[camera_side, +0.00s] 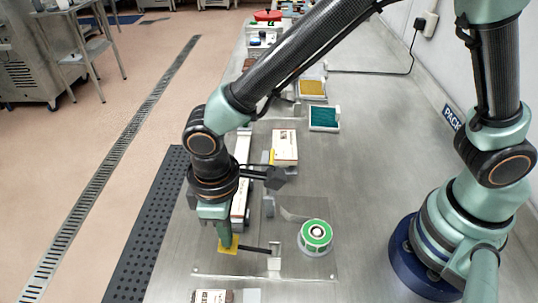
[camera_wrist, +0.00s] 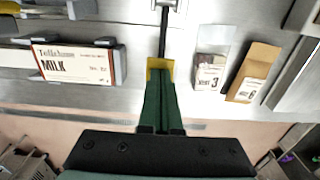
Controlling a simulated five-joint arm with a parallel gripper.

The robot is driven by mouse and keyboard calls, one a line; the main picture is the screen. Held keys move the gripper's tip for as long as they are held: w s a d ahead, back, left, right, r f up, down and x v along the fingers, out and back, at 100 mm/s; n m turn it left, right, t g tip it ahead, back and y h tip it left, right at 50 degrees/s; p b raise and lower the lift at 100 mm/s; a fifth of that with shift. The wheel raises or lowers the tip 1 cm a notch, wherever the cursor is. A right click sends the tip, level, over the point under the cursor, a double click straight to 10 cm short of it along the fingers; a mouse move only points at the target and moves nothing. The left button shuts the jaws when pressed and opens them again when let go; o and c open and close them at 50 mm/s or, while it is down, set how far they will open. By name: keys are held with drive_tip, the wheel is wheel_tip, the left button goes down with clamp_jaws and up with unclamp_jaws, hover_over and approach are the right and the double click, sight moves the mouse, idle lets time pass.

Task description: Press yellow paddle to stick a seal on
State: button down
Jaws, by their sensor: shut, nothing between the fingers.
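The yellow paddle (camera_side: 230,248) sits at the end of a thin black lever (camera_side: 256,249) that runs right to a small metal bracket (camera_side: 274,254) on a clear plate. My gripper (camera_side: 226,238) points down, shut and empty, with its green fingertips at the paddle; firm contact cannot be told. In the wrist view the paddle (camera_wrist: 159,65) shows around the far end of my fingers (camera_wrist: 159,90). A round green-and-white dispenser (camera_side: 316,236) stands right of the bracket. A white milk carton (camera_wrist: 75,64) lies along a grey rail, left of the lever in the wrist view.
Another carton (camera_side: 285,147) lies farther back. Trays with yellow (camera_side: 312,88) and teal (camera_side: 324,118) contents stand behind it. Small boxes marked 3 (camera_wrist: 209,76) and 6 (camera_wrist: 250,75) lie on the lever's other side.

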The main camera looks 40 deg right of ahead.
drive_tip(key=shift+f, duration=2.2)
drive_tip(key=shift+r, duration=5.1)
